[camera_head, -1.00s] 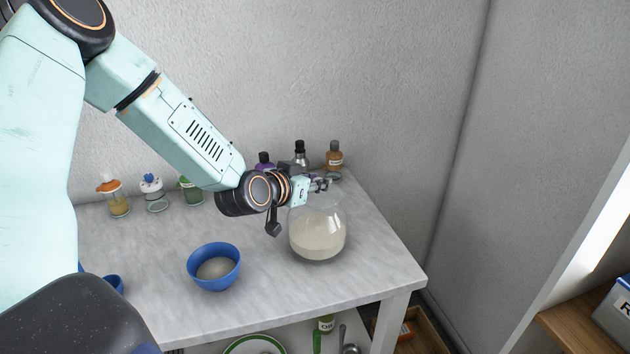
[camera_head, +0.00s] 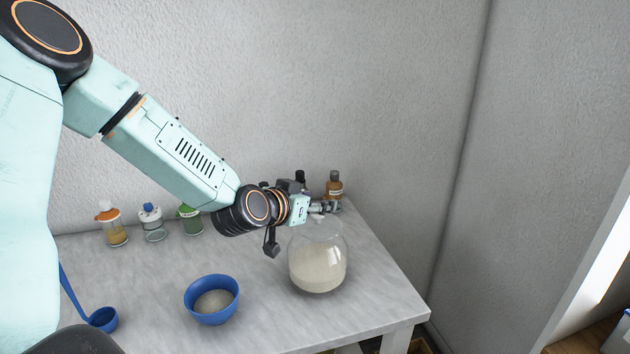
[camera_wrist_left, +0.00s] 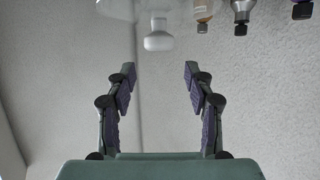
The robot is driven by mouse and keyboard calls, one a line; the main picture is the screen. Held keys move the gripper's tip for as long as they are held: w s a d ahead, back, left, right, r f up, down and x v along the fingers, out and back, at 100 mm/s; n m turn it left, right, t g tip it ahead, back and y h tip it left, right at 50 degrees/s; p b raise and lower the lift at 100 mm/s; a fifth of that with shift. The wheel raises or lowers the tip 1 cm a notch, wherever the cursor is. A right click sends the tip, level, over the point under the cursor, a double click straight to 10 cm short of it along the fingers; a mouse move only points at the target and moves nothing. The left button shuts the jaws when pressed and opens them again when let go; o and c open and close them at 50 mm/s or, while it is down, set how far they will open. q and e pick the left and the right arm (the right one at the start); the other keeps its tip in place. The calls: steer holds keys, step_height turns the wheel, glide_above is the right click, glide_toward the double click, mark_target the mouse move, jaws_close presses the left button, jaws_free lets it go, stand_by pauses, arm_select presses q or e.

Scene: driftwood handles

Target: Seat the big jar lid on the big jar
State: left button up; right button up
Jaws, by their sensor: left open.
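The big jar (camera_head: 318,268) is round clear glass with pale contents, upright near the table's right side. The big jar lid, with a pale knob (camera_head: 318,218), appears to be at the jar's mouth; whether it sits fully flush I cannot tell. The left wrist view shows the white lid knob (camera_wrist_left: 158,41) at the top centre, with clear glass behind it. My left gripper (camera_head: 328,207) is just above the jar top in the head view. In the left wrist view its fingers (camera_wrist_left: 159,70) are spread, with nothing between them and the knob beyond the tips.
A blue bowl (camera_head: 211,302) stands left of the jar, and a blue ladle (camera_head: 104,319) lies farther left. Small bottles, including a green one (camera_head: 190,219), stand along the wall. A brown bottle (camera_head: 334,186) is behind the gripper.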

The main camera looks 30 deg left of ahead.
arm_select(q)
step_height(320, 180, up, 6)
steer(key=shift+s+d+f, duration=0.1)
steer(key=shift+s+f, duration=0.05)
steer(key=shift+f, duration=0.05)
steer(key=shift+r, duration=0.75)
